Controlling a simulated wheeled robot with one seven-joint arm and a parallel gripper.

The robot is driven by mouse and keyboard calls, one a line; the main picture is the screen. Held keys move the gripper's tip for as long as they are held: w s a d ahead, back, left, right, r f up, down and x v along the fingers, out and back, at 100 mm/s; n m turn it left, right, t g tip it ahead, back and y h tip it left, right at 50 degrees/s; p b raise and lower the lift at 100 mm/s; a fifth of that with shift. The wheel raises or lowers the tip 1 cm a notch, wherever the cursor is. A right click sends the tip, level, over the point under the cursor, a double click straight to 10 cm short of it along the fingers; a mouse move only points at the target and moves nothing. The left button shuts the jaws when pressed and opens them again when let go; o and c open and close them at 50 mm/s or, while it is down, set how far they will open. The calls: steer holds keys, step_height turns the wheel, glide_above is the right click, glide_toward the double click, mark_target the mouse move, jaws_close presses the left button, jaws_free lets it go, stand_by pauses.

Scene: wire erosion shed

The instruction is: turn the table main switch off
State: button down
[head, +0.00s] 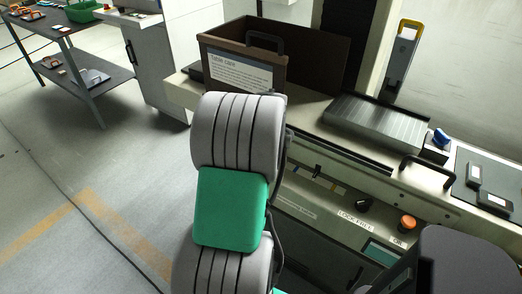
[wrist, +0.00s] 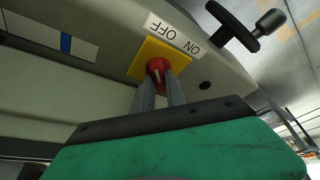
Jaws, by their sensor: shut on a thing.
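The table main switch is a red rotary knob (wrist: 156,67) on a yellow plate (wrist: 147,54), on the pale machine front in the wrist view. A white label (wrist: 173,34) above the plate reads ON and OFF upside down, with OFF left and ON right. The knob has a pale mark, but I cannot tell which word it points to. My gripper (wrist: 161,84) is shut on the knob, one finger on each side. In the head view my arm hides the switch and the gripper.
A black lever handle (wrist: 240,28) juts out right of the switch. In the head view the panel carries a black knob (head: 364,203) and an orange button (head: 407,222). A brown box labelled Table care (head: 240,72) stands on the machine ledge.

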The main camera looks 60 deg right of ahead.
stand_by(0.4)
steer(key=c, duration=1.4)
jaws_free()
steer(key=shift+o, duration=0.2)
steer(key=v, duration=0.7)
steer(key=shift+r, duration=0.4)
steer(key=shift+s, duration=0.1)
